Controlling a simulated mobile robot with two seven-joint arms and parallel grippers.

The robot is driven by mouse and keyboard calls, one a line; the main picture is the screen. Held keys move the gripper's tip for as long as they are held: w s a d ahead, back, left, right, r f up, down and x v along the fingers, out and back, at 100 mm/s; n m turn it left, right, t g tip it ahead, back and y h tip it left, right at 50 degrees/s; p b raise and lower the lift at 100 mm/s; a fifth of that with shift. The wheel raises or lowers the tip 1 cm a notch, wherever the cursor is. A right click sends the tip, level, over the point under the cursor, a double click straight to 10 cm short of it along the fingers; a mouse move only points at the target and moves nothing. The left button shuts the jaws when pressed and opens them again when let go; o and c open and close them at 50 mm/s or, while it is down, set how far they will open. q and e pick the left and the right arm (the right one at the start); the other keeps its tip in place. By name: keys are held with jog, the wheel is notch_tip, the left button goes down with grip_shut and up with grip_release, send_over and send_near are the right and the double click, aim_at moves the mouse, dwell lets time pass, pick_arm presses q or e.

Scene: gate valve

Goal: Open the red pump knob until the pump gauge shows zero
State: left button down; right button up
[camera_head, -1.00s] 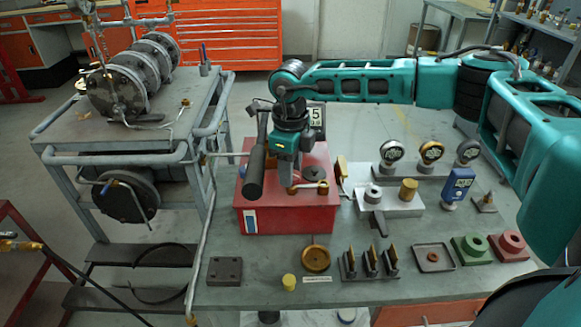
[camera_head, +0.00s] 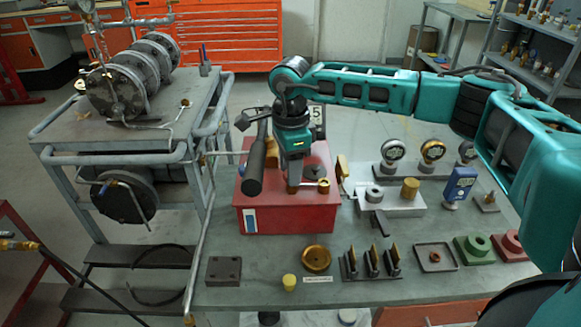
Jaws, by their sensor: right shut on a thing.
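The red pump (camera_head: 290,220) stands on the bench, with a black lever handle (camera_head: 254,165) at its left. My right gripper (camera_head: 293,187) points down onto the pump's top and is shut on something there. That is where the knob would be, but the fingers hide it. A small brass fitting (camera_head: 323,186) shows just right of the fingers. My left gripper is not in view.
A grey block (camera_head: 224,271), a brass disc (camera_head: 316,258) and a green block (camera_head: 472,249) lie along the front. A steel cart (camera_head: 70,130) stands left.

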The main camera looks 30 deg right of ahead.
dwell(0.3)
jog(key=o, duration=1.1)
jog(key=shift+c, duration=0.2)
notch_tip(320, 180, up, 13)
dwell(0.4)
